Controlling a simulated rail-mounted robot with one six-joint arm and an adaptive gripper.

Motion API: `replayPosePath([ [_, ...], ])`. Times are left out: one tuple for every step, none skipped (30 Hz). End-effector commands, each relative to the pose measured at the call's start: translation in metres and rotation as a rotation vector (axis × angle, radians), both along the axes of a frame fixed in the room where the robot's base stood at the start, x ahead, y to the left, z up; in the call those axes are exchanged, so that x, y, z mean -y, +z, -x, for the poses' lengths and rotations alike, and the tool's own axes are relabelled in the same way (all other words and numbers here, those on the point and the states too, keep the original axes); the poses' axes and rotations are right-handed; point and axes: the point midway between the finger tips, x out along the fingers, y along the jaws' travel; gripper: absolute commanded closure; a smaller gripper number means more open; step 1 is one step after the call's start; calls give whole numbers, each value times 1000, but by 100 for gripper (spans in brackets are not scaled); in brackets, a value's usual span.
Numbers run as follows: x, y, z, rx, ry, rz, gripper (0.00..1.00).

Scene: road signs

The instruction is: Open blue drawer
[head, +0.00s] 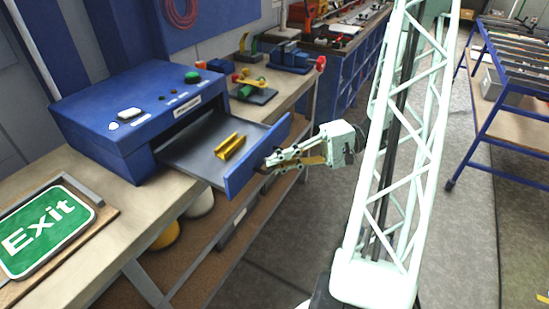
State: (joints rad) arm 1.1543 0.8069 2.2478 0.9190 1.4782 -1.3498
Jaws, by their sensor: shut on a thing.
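The blue drawer (258,157) is pulled out of a blue cabinet (112,108) on the workbench. Its dark tray (190,158) shows, with a yellow bracket-like piece (231,145) lying in it. My gripper (268,164) is at the outer face of the drawer front, shut on the drawer's handle. The handle itself is mostly hidden by the fingers.
A green Exit sign (45,230) lies on the bench (130,215) at the left. Clamps and small tools stand on the bench behind the drawer. A blue-framed rack (490,115) stands at the right. The floor (290,245) between is clear.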

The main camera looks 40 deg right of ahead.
Motion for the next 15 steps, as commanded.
replayPosePath([
  [-1, 0, 2, 0, 5, 0, 100],
  [-2, 0, 3, 0, 8, 1, 100],
  [-3, 0, 4, 1, 11, 1, 100],
  [-3, 0, 4, 1, 13, 1, 100],
  [-4, 0, 5, 0, 15, 1, 100],
  [-4, 0, 5, 0, 16, 1, 100],
  [-4, 0, 5, 1, 17, 1, 100],
  [-4, 0, 6, 1, 17, 1, 100],
  [-4, 0, 6, 1, 17, 1, 100],
  [-4, 0, 6, 1, 17, 1, 100],
  [-4, 0, 6, 1, 17, 1, 100],
  [-4, 0, 6, 1, 17, 1, 100],
  [-4, 0, 6, 1, 17, 1, 100],
  [-4, 0, 6, 1, 17, 1, 100],
  [-4, 0, 6, 0, 17, 1, 100],
])
